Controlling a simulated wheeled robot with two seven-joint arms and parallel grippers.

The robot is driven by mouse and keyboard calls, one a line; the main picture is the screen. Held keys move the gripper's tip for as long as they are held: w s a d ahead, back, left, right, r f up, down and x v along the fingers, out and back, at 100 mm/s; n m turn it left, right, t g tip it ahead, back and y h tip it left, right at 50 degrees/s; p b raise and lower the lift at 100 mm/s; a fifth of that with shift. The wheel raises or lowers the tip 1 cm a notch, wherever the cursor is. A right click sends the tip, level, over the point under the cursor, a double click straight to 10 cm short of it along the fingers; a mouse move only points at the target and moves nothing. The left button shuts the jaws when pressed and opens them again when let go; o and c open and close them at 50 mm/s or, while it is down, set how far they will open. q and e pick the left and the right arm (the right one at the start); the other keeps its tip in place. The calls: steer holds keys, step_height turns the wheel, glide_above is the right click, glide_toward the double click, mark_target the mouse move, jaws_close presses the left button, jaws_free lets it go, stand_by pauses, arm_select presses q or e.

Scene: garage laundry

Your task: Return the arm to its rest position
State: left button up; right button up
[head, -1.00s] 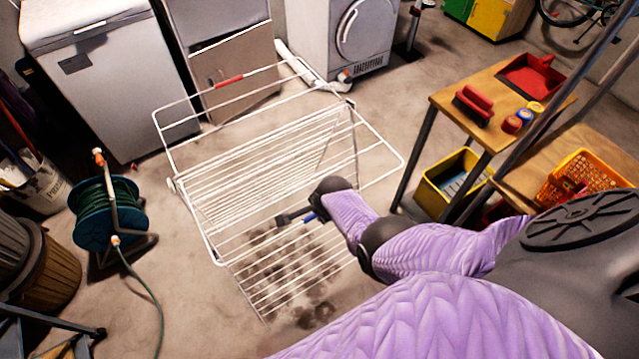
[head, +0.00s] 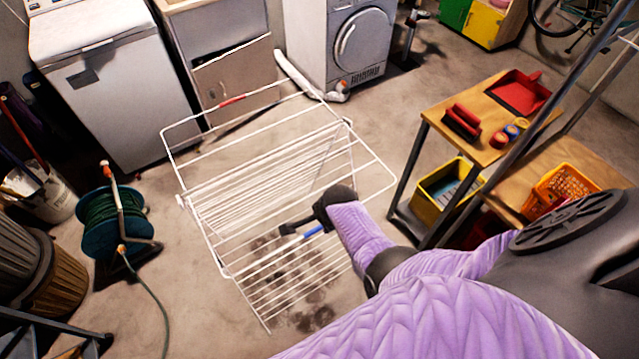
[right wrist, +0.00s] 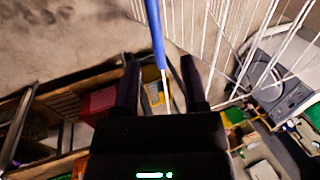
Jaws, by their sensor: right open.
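A white wire drying rack (head: 262,180) stands unfolded on the floor in the middle of the head view. My right arm, in a purple sleeve, reaches in from the lower right. My right gripper (head: 290,231) is at the rack's near lower part. It is open. In the right wrist view, a thin rod with a blue sleeve (right wrist: 154,30) runs between the two fingers (right wrist: 160,72). The blue sleeve (head: 314,231) also shows beside the gripper in the head view. Whether the fingers touch it, I cannot tell. My left gripper is not in view.
A wooden table (head: 488,118) with a red dustpan (head: 520,92) stands at the right, a yellow crate (head: 440,190) beneath it. A hose reel (head: 112,218) stands at the left. A white freezer (head: 115,90) and a dryer (head: 350,45) stand behind.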

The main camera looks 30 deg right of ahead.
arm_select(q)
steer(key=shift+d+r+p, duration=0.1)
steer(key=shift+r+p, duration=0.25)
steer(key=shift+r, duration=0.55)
arm_select(e)
steer(key=shift+v, duration=1.15)
steer(key=s+f+n+g+b, duration=0.1)
steer(key=s+f+n+b, duration=0.25)
steer(key=f, duration=0.35)
steer(key=s+f+n+b, duration=0.2)
steer(key=s+f+b, duration=0.3)
steer(key=f, duration=0.3)
arm_select(q)
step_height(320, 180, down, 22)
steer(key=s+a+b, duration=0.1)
steer(key=b, duration=1.2)
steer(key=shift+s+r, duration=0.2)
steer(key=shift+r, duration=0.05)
arm_select(e)
steer(key=s+a+f+n+g, duration=0.1)
steer(key=s+f+n, duration=0.6)
steer(key=s, duration=0.5)
steer(key=s+a+f+n+g, duration=0.1)
steer(key=s+f+n, duration=0.7)
steer(key=s+f, duration=0.4)
steer(key=shift+a, duration=0.4)
